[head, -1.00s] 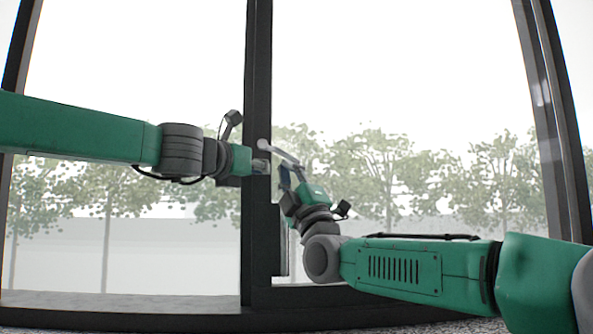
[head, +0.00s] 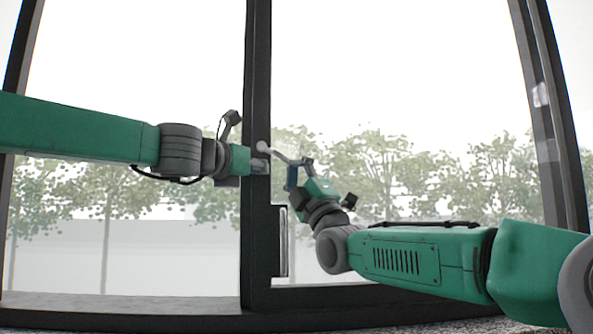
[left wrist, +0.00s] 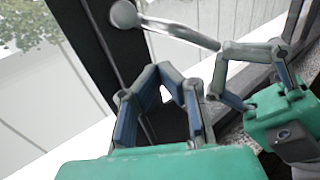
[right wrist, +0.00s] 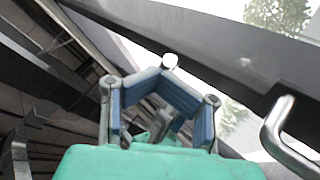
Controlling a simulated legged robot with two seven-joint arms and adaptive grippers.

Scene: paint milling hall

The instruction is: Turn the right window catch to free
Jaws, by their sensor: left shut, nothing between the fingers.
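The window catch (head: 276,154) is a pale grey lever with a round knob end, on the dark middle upright. In the left wrist view the catch (left wrist: 180,32) slants from its knob down to my right gripper (left wrist: 225,48). My right gripper (head: 291,162) has its fingertips together at the lever's free end; it appears shut on it. In the right wrist view its tips (right wrist: 168,66) meet at a small pale round spot. My left gripper (head: 267,165) is shut and empty just below the knob, close to the upright; its tips (left wrist: 162,67) meet in the left wrist view.
The dark middle upright (head: 257,230) stands between two large panes. A vertical pull handle (head: 284,243) is below the catch; a curved metal bar (right wrist: 283,140) shows at right in the right wrist view. The sill (head: 130,305) runs along the bottom.

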